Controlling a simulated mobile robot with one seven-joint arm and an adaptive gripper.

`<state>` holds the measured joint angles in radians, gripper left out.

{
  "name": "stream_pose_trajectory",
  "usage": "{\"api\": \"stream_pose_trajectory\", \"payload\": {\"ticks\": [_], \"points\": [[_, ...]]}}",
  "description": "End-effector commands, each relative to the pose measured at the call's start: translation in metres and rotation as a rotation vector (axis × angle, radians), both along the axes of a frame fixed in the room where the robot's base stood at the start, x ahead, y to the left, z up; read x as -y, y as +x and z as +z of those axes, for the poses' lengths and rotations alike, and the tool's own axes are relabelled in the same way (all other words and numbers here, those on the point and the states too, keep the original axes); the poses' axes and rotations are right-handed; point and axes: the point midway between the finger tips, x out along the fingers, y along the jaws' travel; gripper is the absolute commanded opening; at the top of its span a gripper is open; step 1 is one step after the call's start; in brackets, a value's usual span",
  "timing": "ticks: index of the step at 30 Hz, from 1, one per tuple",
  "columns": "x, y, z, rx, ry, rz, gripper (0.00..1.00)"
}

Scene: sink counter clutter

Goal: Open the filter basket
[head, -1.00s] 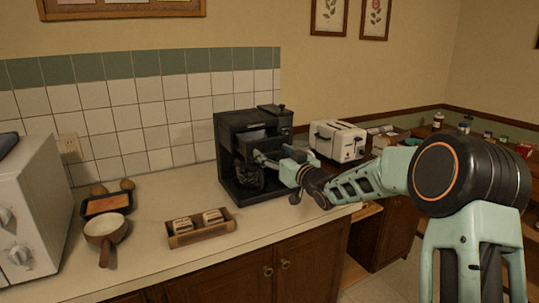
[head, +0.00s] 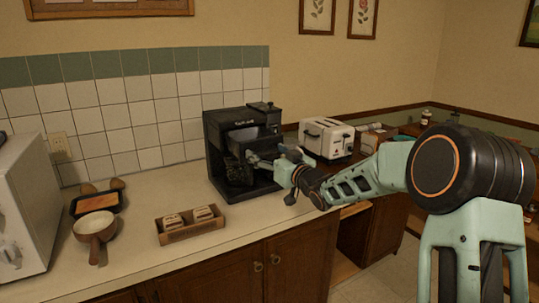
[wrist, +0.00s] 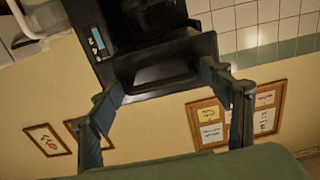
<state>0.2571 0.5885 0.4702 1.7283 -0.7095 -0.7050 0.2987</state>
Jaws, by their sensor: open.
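The black coffee machine (head: 215,150) stands on the counter against the tiled wall. A dark glass carafe (head: 238,171) shows in its front bay. In the wrist view, which is turned nearly upside down, a dark tray-like part with a paler recess (wrist: 158,73) juts from the machine, probably the filter basket. My gripper (wrist: 172,82) is open, with one finger on each side of that part's outer edge. I cannot tell whether the fingers touch it. In the head view my gripper (head: 258,160) is at the machine's front, its tips hard to make out.
A white toaster (head: 327,139) stands to the right, behind my arm. A wooden tray (head: 190,231) with small items, a brown pan (head: 95,224) and a white appliance (head: 25,205) are to the left. Bare counter (head: 150,195) lies between the tray and the wall.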

Motion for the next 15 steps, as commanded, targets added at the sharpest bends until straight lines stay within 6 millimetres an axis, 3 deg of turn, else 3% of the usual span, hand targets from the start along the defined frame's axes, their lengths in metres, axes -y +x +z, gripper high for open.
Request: {"api": "stream_pose_trajectory", "payload": {"ticks": [5,15], "points": [[0.008,-0.011,0.0,0.001,-0.002,-0.001,0.72],[0.045,-0.064,0.0,-0.001,-0.003,-0.003,0.72]]}}
